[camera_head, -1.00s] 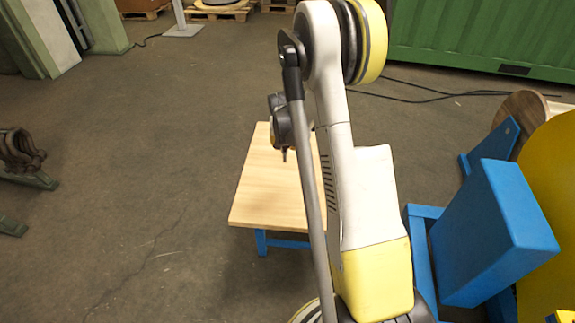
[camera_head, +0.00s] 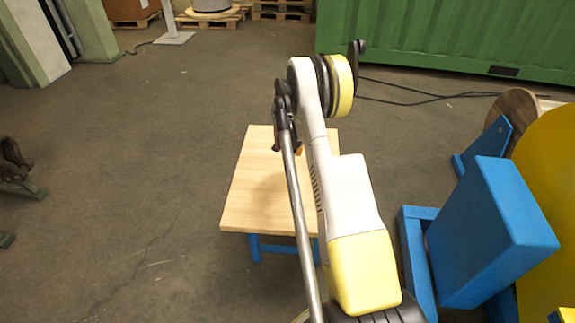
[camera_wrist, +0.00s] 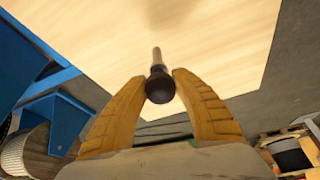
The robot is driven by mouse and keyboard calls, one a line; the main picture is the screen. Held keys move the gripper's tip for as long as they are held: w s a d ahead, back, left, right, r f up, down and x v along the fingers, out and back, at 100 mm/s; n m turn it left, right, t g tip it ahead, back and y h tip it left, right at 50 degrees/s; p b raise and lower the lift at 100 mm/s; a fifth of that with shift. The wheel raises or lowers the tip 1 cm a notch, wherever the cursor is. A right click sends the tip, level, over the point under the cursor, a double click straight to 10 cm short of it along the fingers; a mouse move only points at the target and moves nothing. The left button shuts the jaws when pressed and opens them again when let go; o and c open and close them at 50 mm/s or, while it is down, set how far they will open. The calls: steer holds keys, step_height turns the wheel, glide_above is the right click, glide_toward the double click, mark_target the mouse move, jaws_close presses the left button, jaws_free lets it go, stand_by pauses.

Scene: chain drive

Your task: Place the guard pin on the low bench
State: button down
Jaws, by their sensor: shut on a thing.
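In the wrist view my gripper (camera_wrist: 160,88) has its two yellow fingers shut on the guard pin (camera_wrist: 158,84). The pin has a dark round head between the fingertips and a thin metallic shaft pointing away toward the bench top. The low bench (camera_wrist: 215,40) fills the upper middle of that view, pale wood and bare where seen. In the head view the bench (camera_head: 250,200) has a light wooden top and blue legs. My arm crosses over its right part and hides the gripper and pin. I cannot tell whether the pin touches the bench.
A blue machine frame (camera_head: 490,235) with a large yellow disc (camera_head: 550,200) stands to the right of the bench. A green container (camera_head: 450,50) is behind, with dark cables (camera_head: 430,98) on the floor.

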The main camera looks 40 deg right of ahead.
steer(key=f+b, duration=0.1)
steer(key=w+a+f, duration=0.1)
steer(key=f, duration=0.1)
steer(key=f+b, duration=0.1)
steer(key=f, duration=0.1)
steer(key=shift+w+a+f+b, duration=0.15)
steer(key=shift+a+b, duration=0.1)
steer(key=shift+b, duration=0.1)
steer(key=c, duration=1)
jaws_free()
